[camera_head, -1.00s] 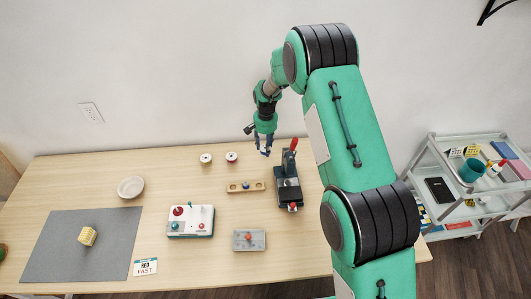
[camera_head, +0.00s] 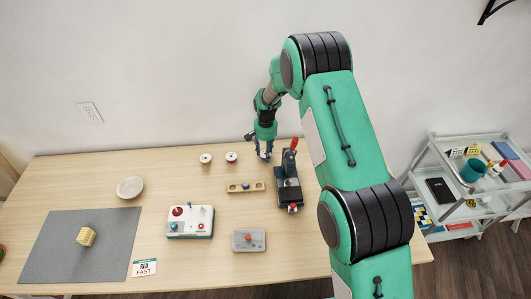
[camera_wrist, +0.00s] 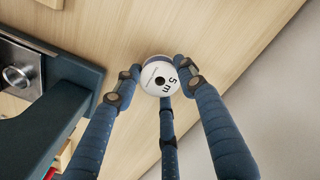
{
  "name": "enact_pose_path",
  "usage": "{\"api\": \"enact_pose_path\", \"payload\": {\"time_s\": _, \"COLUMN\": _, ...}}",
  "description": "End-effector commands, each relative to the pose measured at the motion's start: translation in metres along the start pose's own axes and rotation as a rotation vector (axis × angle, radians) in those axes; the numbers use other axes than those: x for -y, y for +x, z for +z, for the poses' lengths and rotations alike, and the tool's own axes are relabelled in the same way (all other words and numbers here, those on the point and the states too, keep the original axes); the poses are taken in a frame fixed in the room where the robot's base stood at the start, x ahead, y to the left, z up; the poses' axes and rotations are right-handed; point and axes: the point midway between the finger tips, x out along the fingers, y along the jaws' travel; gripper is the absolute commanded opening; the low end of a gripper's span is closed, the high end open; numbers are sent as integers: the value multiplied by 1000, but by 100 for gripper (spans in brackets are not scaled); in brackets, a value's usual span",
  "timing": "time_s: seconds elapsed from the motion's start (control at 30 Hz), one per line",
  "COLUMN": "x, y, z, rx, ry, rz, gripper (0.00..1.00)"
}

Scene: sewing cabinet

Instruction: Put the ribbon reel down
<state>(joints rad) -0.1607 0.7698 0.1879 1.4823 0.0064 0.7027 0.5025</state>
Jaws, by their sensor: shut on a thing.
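The ribbon reel (camera_wrist: 158,77) shows in the wrist view as a small round reel with a white face, a dark centre hole and the print "5 m". My gripper (camera_head: 264,156) is shut on it, its blue-grey fingers around its sides. In the head view the fingers point down at the back of the wooden table (camera_head: 140,172), left of the black press, and mostly hide the reel. I cannot tell whether the reel touches the table top.
The black press with a red handle (camera_head: 288,184) stands close to the right of my gripper. Two other reels, one (camera_head: 206,158) and another (camera_head: 231,157), stand to the left. A wooden block (camera_head: 240,187) lies in front. The wall is close behind.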

Motion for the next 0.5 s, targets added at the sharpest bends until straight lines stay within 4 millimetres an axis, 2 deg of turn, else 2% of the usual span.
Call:
{"api": "enact_pose_path", "payload": {"time_s": 0.03, "x": 0, "y": 1, "z": 0, "rx": 0, "ry": 0, "rz": 0, "gripper": 44}}
{"api": "enact_pose_path", "payload": {"time_s": 0.1, "x": 0, "y": 1, "z": 0, "rx": 0, "ry": 0, "rz": 0, "gripper": 58}}
{"api": "enact_pose_path", "payload": {"time_s": 0.5, "x": 0, "y": -2, "z": 0, "rx": 0, "ry": 0, "rz": 0, "gripper": 59}}
